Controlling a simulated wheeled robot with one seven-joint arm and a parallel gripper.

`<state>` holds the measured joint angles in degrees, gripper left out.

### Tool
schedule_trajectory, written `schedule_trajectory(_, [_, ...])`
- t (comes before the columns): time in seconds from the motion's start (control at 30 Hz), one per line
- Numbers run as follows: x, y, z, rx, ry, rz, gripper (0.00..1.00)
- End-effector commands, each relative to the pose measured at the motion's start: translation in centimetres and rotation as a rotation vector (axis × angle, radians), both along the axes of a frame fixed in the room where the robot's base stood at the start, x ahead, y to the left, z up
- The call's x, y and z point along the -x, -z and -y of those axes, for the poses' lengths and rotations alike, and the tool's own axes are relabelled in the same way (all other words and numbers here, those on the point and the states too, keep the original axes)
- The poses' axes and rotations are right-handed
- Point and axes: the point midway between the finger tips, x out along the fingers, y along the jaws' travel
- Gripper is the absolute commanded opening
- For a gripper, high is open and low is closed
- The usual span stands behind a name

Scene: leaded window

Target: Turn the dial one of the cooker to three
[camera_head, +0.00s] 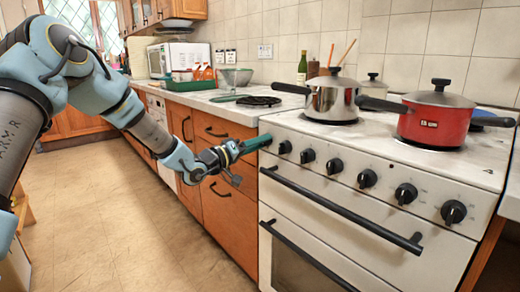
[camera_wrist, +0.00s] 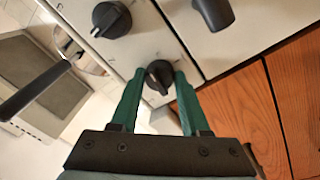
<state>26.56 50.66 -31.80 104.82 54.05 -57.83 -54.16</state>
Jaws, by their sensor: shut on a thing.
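The white cooker (camera_head: 345,215) has a row of black dials along its front panel. My gripper (camera_head: 264,142) is at the far left end of this row, with its green fingers reaching to the panel. In the wrist view, my gripper's two green fingers stand on either side of a black dial (camera_wrist: 159,77) and are shut on it. In the head view the fingers mostly hide that dial. The neighbouring dial (camera_head: 285,147) is free and also shows in the wrist view (camera_wrist: 111,19). The numbers around the held dial are too small to read.
A steel pot (camera_head: 331,98) and a red pot (camera_head: 437,122) stand on the hob. The oven handle (camera_head: 340,208) sticks out below the dials. Wooden drawers (camera_head: 222,130) stand left of the cooker. The floor (camera_head: 130,215) in front is clear.

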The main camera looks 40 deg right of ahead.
Motion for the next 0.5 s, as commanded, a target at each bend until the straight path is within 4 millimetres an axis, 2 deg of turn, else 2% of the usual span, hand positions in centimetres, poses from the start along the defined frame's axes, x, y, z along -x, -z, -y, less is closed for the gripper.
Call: schedule_trajectory(0.5, [-0.06,0.37,0.02,0.027,0.003,0.49,0.0])
